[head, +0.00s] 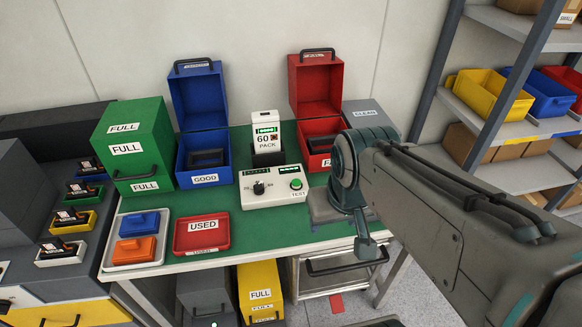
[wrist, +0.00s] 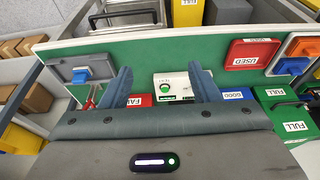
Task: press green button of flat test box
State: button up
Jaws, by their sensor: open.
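The flat test box (head: 250,200) is a low white box on the green table top, with a black knob on its left and a small display at its upper right. Its green button (head: 296,184) is on the right, above the word TEST. In the wrist view the box (wrist: 178,77) and green button (wrist: 165,87) show between the fingers of my gripper (wrist: 160,72), partly hidden by the gripper body. My gripper is open and empty. In the head view my arm comes from the right and its end is right of the box; the fingers are not clear there.
A white pack (head: 266,146) marked 60 stands behind the box. An open blue GOOD bin (head: 206,176) is left and an open red bin (head: 317,88) is behind right. The red USED tray (head: 202,236) lies front left. A grey tray (head: 322,212) is near my arm.

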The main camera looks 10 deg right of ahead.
grip_shut()
dwell(1.4)
